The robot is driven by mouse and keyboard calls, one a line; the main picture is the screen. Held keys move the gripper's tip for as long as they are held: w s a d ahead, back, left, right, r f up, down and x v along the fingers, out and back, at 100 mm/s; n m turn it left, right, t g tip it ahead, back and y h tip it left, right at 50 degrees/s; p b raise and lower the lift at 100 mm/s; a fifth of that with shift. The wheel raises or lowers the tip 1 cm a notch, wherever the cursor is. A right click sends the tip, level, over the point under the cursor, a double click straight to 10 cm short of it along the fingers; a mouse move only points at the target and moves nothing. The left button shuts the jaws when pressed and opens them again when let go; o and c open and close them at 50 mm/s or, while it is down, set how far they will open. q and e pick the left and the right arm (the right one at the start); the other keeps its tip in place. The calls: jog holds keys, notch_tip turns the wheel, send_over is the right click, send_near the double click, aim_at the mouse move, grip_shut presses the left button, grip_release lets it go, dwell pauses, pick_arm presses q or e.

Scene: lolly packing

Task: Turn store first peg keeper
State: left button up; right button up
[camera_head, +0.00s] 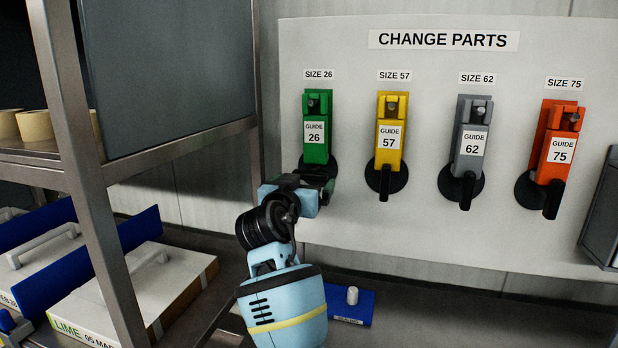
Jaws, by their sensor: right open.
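A white board (450,225) headed CHANGE PARTS carries a row of guides. The green guide 26 (316,115) hangs at the left under SIZE 26. A round black keeper (331,163) shows behind its lower end, partly hidden by my right gripper (325,182). My right gripper is open at the bottom of the green guide; I cannot tell whether it touches the keeper's handle. The yellow guide 57 (391,112), grey guide 62 (473,115) and orange guide 75 (563,122) each have a black keeper with its handle pointing down. My left gripper is out of view.
A metal rack (85,150) stands at the left with tape rolls (35,126) and boxes (160,283) on it. A blue block with a pale peg (349,308) lies on the dark counter below the board. A grey box (604,215) juts out at the right edge.

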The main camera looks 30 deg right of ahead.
aim_at(308, 177)
jog(key=shift+x, duration=2.1)
jog(key=c, duration=1)
